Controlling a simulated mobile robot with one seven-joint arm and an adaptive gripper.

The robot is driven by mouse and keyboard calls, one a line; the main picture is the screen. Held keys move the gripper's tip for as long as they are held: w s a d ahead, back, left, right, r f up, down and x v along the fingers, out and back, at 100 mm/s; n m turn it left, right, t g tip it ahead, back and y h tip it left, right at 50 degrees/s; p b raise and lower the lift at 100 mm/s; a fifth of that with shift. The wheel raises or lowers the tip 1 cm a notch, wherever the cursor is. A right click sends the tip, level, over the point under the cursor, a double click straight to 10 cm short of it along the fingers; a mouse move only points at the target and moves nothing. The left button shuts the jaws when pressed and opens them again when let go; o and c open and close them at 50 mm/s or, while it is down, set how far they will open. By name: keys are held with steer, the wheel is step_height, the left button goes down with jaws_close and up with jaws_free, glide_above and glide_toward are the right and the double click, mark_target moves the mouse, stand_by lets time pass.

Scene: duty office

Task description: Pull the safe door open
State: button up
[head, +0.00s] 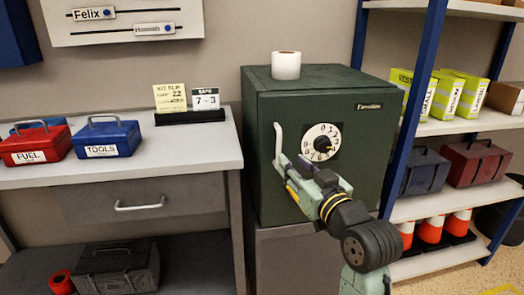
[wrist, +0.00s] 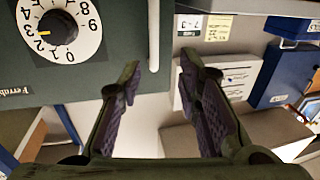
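The dark green safe (head: 262,190) stands on a grey cabinet, its door (head: 355,165) looking closed and flush. A pale vertical bar handle (head: 278,140) is at the door's left side; it also shows in the wrist view (wrist: 153,35). Right of it is a white numbered dial (head: 320,142) with a black knob, also in the wrist view (wrist: 68,32). My gripper (head: 289,163) is at the handle's lower end. In the wrist view its fingers (wrist: 159,70) are open and apart, with the handle's end showing between the tips. Contact cannot be told.
A desk (head: 215,145) on the left holds a red FUEL box (head: 35,147), a blue TOOLS box (head: 107,140) and cards reading KIT SLIP 22 and SAFE 7-3 (head: 205,99). A white roll (head: 286,65) stands on the safe. A shelf rack (head: 410,110) is close on the right.

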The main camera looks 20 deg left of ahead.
mark_target(280, 149)
steer(key=x, duration=0.3)
steer(key=p+x, duration=0.1)
steer(key=x, duration=0.3)
steer(key=f+p+x, duration=0.1)
steer(key=x, duration=0.2)
steer(key=shift+w+d, duration=0.2)
steer(key=shift+w, duration=0.2)
steer(key=shift+c, duration=0.2)
jaws_close()
